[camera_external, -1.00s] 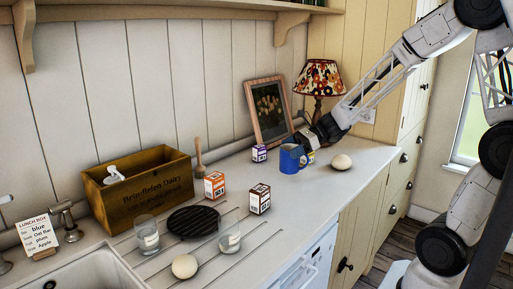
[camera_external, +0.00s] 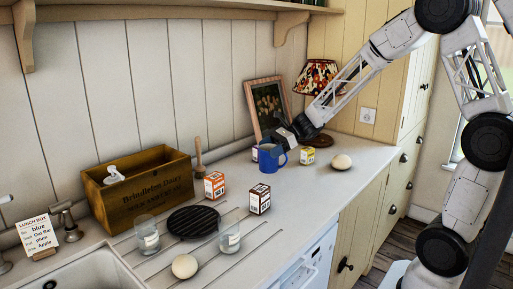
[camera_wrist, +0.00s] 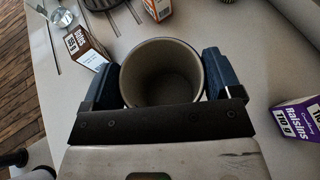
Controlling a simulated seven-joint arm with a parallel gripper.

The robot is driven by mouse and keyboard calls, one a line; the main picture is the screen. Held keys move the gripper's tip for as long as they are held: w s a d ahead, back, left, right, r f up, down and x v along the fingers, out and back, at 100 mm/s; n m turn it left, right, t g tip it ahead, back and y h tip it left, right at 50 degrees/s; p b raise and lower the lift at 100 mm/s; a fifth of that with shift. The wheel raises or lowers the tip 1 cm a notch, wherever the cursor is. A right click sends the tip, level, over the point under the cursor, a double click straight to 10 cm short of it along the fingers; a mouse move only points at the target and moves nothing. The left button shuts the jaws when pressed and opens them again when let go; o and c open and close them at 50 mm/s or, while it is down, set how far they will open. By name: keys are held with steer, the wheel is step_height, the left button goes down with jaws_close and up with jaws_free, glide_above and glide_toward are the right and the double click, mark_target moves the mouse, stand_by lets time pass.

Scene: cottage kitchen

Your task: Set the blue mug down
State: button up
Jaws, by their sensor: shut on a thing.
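The blue mug (camera_external: 269,160) is upright in the external view, over the middle of the counter. Its handle points right. The wrist view looks down into the same mug (camera_wrist: 160,85), and its pale inside looks empty. My gripper (camera_external: 284,142) comes in from the upper right and is shut on the mug, with a finger on each side in the wrist view. I cannot tell whether the mug's base touches the counter.
The purple raisins box (camera_wrist: 297,118) is close to the mug and partly hidden behind it in the external view. A yellow box (camera_external: 307,156) and a round pale object (camera_external: 341,162) are to the right. A brown-and-white box (camera_external: 260,199) stands in front, with clear counter (camera_external: 295,190) beside it.

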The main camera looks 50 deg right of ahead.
steer(key=w+f, duration=0.1)
steer(key=w, duration=1.5)
steer(key=shift+a+f, duration=0.25)
steer(key=shift+a, duration=0.15)
steer(key=shift+f, duration=1.75)
steer(key=shift+f, duration=0.1)
steer(key=o, duration=1.2)
